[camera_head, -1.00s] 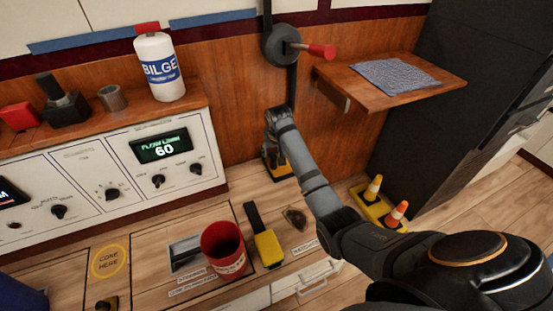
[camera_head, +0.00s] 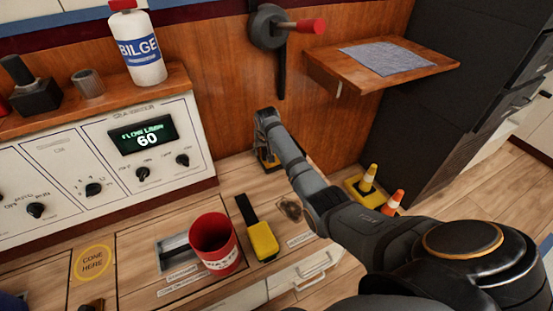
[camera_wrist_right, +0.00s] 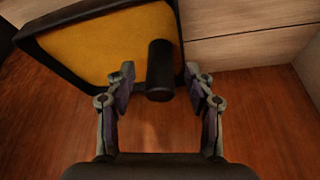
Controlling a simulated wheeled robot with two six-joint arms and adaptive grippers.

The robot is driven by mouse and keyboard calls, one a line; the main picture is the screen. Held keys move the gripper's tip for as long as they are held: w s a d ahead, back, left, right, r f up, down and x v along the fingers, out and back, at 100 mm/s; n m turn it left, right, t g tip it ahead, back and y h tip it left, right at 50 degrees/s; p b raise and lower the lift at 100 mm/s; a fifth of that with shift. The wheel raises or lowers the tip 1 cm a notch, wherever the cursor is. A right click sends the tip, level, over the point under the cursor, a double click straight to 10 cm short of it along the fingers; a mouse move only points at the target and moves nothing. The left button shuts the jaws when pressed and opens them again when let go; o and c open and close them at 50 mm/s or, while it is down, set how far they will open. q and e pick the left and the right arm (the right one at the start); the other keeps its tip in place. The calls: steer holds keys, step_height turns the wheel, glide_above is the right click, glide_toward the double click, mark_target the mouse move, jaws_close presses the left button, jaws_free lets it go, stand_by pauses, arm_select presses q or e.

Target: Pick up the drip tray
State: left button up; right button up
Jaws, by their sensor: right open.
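The drip tray is a yellow pan with a black rim (camera_wrist_right: 90,17) and a thick black upright handle (camera_wrist_right: 160,65), seen close in the right wrist view. In the head view only a small yellow and black part of the drip tray (camera_head: 273,163) shows at the foot of the wooden wall, mostly hidden by my right gripper (camera_head: 268,150). My right gripper is open, and in the right wrist view its fingers (camera_wrist_right: 160,78) stand on either side of the handle, with gaps visible. My left gripper is not in view.
A wooden shelf (camera_head: 325,73) with a grey cloth juts out above, right of the red-handled lever (camera_head: 310,27). A yellow tray with two cones (camera_head: 354,187) stands right of my forearm. A red mug (camera_head: 216,243) and a yellow-black tool (camera_head: 262,240) are on the near counter.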

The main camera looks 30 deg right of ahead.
steer(key=shift+f, duration=0.1)
jaws_close()
stand_by(0.3)
steer(key=shift+w, duration=0.1)
